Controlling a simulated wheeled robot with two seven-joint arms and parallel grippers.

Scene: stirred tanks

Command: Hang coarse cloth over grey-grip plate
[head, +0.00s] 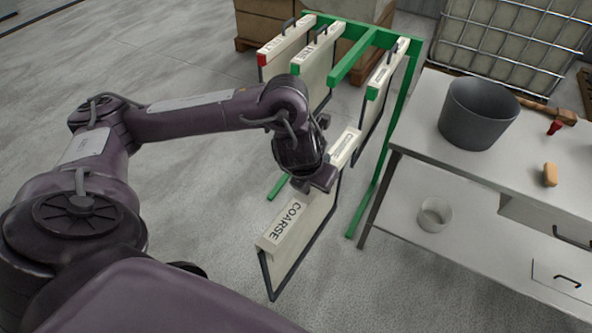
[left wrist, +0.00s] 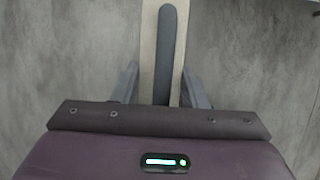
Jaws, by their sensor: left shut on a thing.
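A pale panel marked COARSE (head: 285,218), with a dark lower frame, hangs upright from my left gripper (head: 318,180). In the left wrist view, a long dark grey grip (left wrist: 172,50) runs along the pale top bar (left wrist: 148,45) between my left fingers (left wrist: 157,88). My left gripper is shut on this grey-grip plate, clear of the floor in front of the green rack (head: 350,58). The gripper hides the middle of the plate's top. I cannot tell where cloth ends and plate begins. My right gripper is in neither view.
The rack holds several pale framed panels, one with a red end (head: 262,60). Floor at left is open.

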